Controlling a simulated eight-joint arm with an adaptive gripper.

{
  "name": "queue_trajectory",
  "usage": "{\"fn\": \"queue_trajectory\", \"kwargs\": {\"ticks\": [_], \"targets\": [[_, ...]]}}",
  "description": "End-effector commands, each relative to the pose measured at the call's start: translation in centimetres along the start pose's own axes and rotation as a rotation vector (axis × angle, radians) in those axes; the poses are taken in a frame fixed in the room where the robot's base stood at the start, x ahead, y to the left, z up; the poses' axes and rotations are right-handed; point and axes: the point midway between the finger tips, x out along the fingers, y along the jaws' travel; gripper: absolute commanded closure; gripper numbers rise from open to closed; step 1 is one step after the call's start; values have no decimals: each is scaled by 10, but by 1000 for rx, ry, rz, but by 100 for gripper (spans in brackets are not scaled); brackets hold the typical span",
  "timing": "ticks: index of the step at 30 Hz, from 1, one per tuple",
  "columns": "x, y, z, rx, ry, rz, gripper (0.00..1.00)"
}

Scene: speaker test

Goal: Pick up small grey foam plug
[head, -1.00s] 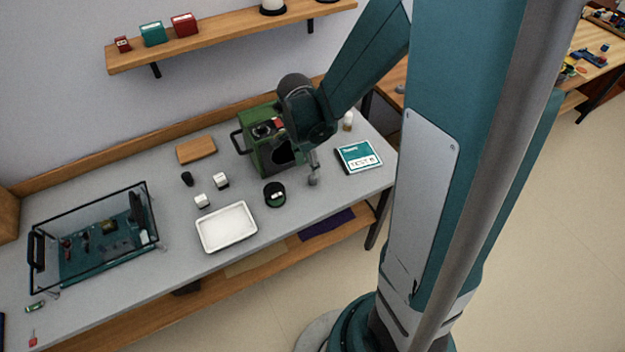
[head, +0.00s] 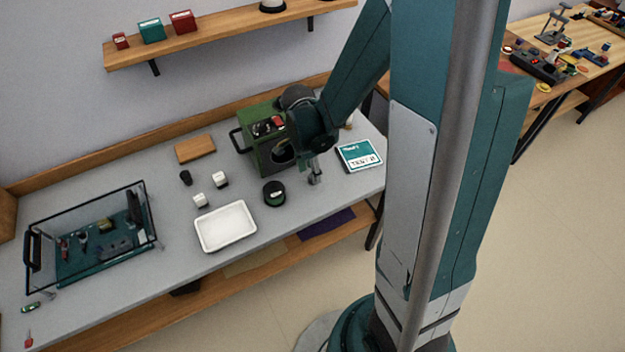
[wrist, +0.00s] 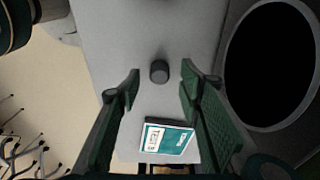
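The small grey foam plug (wrist: 159,71) is a short dark grey cylinder standing on the grey bench. In the wrist view it sits centred between my two fingers, with bare space on both sides. My gripper (wrist: 160,74) is open and points down at the plug, apparently not touching it. In the head view my gripper (head: 315,166) is low over the bench, just right of the green machine. The plug (head: 314,180) shows there as a small grey spot under the fingers, partly hidden by them.
The green machine (head: 257,144) stands close on the left. A large black round opening (wrist: 268,65) with a grey rim fills the wrist view's right side. A teal-and-white booklet (head: 358,155) lies nearby. A black round container (head: 273,193) and white tray (head: 226,228) stand left.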

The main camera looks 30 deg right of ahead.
Motion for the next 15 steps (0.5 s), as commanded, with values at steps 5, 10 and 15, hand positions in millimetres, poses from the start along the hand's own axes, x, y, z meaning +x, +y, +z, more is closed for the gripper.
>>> {"fn": "queue_trajectory", "kwargs": {"ticks": [5, 10, 15], "targets": [[22, 0, 0, 1, 0, 0, 64], [31, 0, 0, 0, 0, 0, 64], [32, 0, -1, 0, 0, 0, 64]]}}
